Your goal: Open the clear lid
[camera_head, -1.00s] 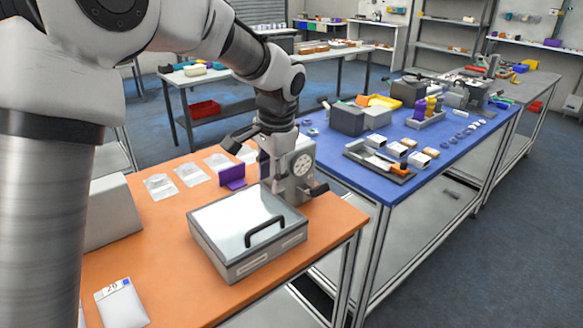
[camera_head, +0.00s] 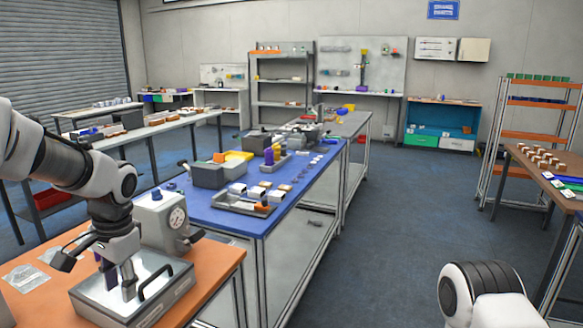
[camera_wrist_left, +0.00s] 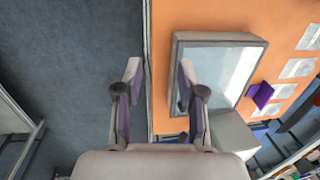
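The grey box with the clear lid (camera_head: 170,272) stands on the orange table, its lid shut. A black bar handle (camera_head: 156,281) sits along its near right side. The box also shows in the left wrist view (camera_wrist_left: 219,40), right of the gripper; I cannot make out the handle there. My left gripper (camera_head: 119,292) appears in front of the lid, pointing down, left of the handle. In the left wrist view my left gripper (camera_wrist_left: 158,80) is open with nothing between its fingers, over the table's edge. My right gripper is out of view.
A grey device with a round dial (camera_head: 178,217) stands just behind the box. Clear bags (camera_head: 25,278) lie on the orange table (camera_head: 215,262). The blue table (camera_head: 235,216) beyond carries trays and small parts. Open floor (camera_head: 380,240) lies to the right.

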